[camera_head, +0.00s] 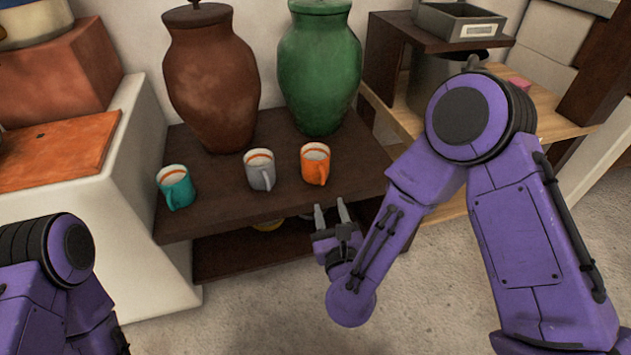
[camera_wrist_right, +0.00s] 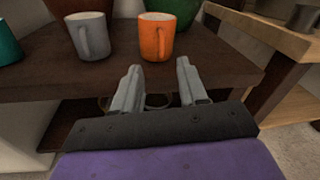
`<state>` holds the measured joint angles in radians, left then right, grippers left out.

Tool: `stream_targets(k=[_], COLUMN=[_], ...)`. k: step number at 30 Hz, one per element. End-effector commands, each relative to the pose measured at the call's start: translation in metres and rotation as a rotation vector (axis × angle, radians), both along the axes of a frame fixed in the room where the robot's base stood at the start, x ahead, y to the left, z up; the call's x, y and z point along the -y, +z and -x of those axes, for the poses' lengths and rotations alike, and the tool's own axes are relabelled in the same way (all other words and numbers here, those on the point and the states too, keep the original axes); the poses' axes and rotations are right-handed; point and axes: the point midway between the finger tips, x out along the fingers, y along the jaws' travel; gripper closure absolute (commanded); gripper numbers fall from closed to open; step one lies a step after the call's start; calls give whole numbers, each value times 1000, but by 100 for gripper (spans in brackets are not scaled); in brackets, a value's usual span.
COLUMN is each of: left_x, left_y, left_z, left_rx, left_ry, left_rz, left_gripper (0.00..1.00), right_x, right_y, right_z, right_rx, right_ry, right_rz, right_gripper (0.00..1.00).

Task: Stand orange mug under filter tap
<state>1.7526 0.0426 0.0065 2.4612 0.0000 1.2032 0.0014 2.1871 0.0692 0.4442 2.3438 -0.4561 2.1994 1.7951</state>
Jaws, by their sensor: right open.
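The orange mug (camera_head: 315,163) stands upright on a dark wooden shelf (camera_head: 225,210), with its handle toward the front. It also shows in the right wrist view (camera_wrist_right: 156,36), straight ahead of the fingers. My right gripper (camera_head: 331,208) is open and empty, in front of the shelf edge and apart from the mug. Its two fingers also show in the right wrist view (camera_wrist_right: 160,80). My left arm shows at the lower left, but its gripper is out of view. I see no filter tap that I can make out in either view.
A grey mug (camera_head: 260,170) stands just left of the orange one, and a teal mug (camera_head: 176,187) farther left. A brown urn (camera_head: 211,85) and a green urn (camera_head: 320,75) stand behind them. A wooden shelf unit (camera_head: 555,105) is at the right.

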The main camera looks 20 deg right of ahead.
Motion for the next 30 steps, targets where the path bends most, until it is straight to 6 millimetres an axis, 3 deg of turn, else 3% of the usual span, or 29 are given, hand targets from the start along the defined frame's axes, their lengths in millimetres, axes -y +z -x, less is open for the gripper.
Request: stream_targets(k=[3, 19, 28, 29, 30], left_x=[0, 1, 2, 2, 2], left_y=[-5, -25, -25, -25, -25], left_z=[0, 2, 2, 2, 2], left_rx=[-1, -4, -7, -7, -7], left_ry=[0, 1, -1, -1, -1], left_rz=[1, 4, 6, 6, 6], left_gripper=[100, 100, 100, 100, 100], right_x=[-1, 10, 11, 11, 11], right_y=[6, 4, 6, 6, 6], right_z=[-11, -97, -107, -107, -107], right_rx=[47, 44, 40, 40, 40], right_ry=[-12, -9, -8, -8, -8], right_rz=[-102, -99, -99, -98, -98], right_gripper=[58, 58, 58, 64, 77])
